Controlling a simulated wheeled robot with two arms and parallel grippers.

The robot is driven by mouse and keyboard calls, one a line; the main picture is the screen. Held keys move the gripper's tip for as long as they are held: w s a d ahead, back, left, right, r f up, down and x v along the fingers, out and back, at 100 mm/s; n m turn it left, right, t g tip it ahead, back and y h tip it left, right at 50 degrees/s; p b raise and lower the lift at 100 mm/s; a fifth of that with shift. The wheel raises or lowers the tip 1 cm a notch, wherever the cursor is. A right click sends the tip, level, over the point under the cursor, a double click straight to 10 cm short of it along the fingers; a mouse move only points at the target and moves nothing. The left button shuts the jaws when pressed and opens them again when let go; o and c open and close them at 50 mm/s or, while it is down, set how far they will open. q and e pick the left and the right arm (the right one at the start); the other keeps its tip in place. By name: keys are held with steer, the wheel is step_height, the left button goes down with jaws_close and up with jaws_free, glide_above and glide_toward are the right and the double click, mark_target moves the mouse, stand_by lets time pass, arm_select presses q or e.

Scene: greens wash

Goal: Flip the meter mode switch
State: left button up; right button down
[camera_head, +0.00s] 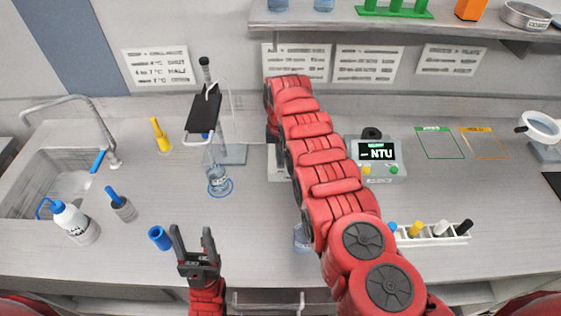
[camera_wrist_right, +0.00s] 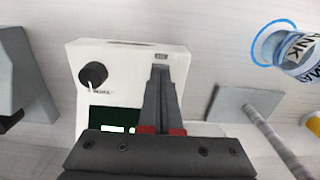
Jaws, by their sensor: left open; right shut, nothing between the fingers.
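In the right wrist view a white box-shaped instrument (camera_wrist_right: 126,62) fills the middle. It has a black knob (camera_wrist_right: 93,75) and a dark display (camera_wrist_right: 108,120) with lit characters. My right gripper (camera_wrist_right: 160,75) is shut and empty, its fingertips over the instrument's face beside a small label. No switch shows clearly; the fingers may cover it, and I cannot tell whether they touch. In the head view only a strip of this instrument (camera_head: 278,165) shows behind my right arm, and the right fingers are hidden. My left gripper (camera_head: 192,238) is open and empty near the front edge.
A grey meter reading NTU (camera_head: 378,153) stands right of my right arm. A beaker in a blue ring (camera_head: 218,182) and a stand (camera_head: 234,154) are to the left. Bottles, a sink (camera_head: 62,180) and a vial rack (camera_head: 435,237) surround the bench; a shelf overhangs the back.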

steer(key=shift+f, duration=0.25)
step_height(320, 180, up, 5)
steer(key=p, duration=0.4)
steer(key=shift+r+p, duration=0.5)
steer(key=shift+r, duration=0.6)
steer(key=shift+f, duration=0.1)
